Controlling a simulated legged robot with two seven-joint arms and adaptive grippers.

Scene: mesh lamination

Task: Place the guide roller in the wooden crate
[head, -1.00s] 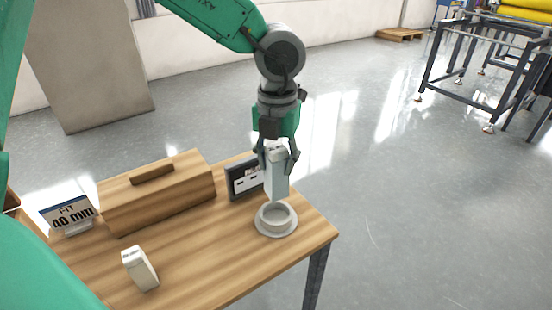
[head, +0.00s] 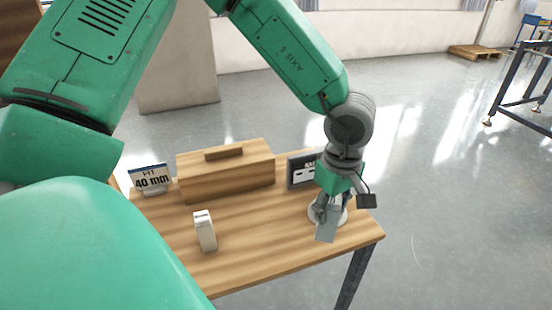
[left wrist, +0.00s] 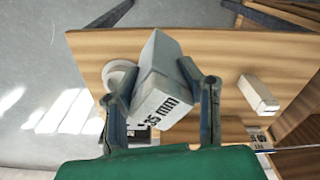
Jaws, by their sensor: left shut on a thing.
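My left gripper (head: 326,204) is shut on a pale grey block (head: 326,226), held tilted over the right end of the wooden table. In the left wrist view the block (left wrist: 160,85) sits between both fingers and reads "35 mm". A round white dish (head: 342,216) lies behind it, partly hidden by block and gripper. A second, off-white block (head: 205,232) stands alone on the table. The sign (head: 151,179) reads "FIT 40 mm". No cylindrical roller is clearly recognisable. A closed wooden box with a top handle (head: 226,171) stands at the back; I cannot tell whether it is the crate. My right gripper is not in view.
The wooden table (head: 262,247) has clear room in front of the box. A dark card (head: 300,172) stands between the box and my left gripper. Part of a wooden structure (left wrist: 300,150) shows at the lower right in the left wrist view.

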